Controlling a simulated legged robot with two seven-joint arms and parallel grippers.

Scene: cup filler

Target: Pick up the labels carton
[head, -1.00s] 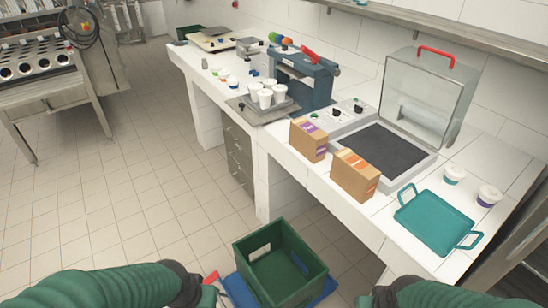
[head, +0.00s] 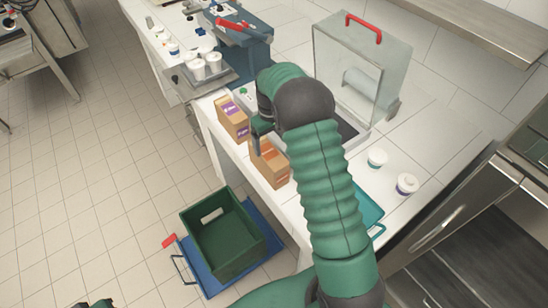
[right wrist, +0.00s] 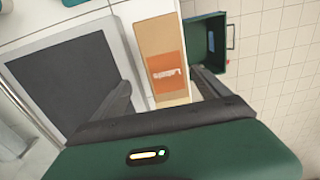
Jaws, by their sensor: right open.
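The labels carton (head: 272,168) is a brown box with an orange label, standing on the white counter near its front edge. In the right wrist view, the labels carton (right wrist: 160,38) shows its orange face with the printed word upside down. My right gripper (head: 258,138) is at the carton's upper end in the head view, partly hidden by my arm. In the right wrist view its open fingers (right wrist: 165,88) appear on either side of the carton; contact cannot be made out. Only a small piece of my left arm's end (head: 98,303) shows at the bottom edge.
A purple-labelled carton (head: 232,118) stands close by, to the left. A sealing machine with a raised clear lid (head: 350,70) is behind. Two cups (head: 406,184) and a teal tray (head: 368,208) are to the right. A green crate (head: 222,238) sits on the floor on a blue base.

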